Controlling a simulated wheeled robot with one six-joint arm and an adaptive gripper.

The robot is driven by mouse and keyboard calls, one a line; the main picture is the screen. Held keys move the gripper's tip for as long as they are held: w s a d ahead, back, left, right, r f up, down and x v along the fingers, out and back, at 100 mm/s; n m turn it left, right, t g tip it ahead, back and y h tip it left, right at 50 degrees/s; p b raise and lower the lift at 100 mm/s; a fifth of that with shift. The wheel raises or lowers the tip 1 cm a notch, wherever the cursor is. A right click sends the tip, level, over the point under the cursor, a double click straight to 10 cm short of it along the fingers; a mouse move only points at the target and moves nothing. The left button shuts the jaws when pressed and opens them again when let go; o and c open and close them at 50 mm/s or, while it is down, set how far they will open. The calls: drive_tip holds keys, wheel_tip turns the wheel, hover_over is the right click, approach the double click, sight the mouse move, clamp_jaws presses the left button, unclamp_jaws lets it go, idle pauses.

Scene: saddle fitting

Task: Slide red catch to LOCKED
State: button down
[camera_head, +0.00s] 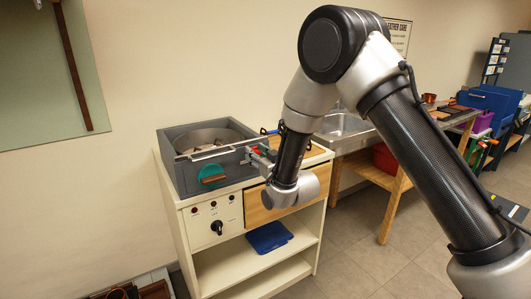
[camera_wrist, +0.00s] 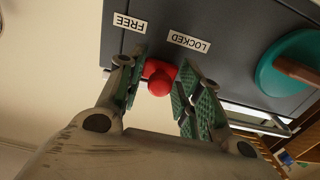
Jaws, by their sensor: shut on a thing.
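The red catch (camera_wrist: 159,77) is a rounded knob on the side of a dark grey box (camera_wrist: 225,55). In the wrist view it sits below and between the upside-down labels FREE (camera_wrist: 130,23) and LOCKED (camera_wrist: 188,41). My gripper (camera_wrist: 160,92) is shut on the catch, its green-padded fingers on either side of it. The left finger lies close against the knob; a gap shows toward the right finger. In the head view my gripper (camera_head: 260,157) is at the box's right front, and only a little red shows there.
The grey box (camera_head: 177,178) has a round basin and a teal disc (camera_head: 211,173) with a brown handle. It stands on a cream cabinet (camera_head: 217,220) with a black knob and a blue item (camera_head: 268,237) on its shelf. A sink bench (camera_head: 345,133) stands to the right.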

drive_tip(key=shift+s+a, duration=0.55)
drive_tip(key=shift+a, duration=0.25)
drive_tip(key=c, duration=1.3)
unclamp_jaws()
drive_tip(key=shift+a, duration=0.15)
drive_tip(key=v, duration=1.2)
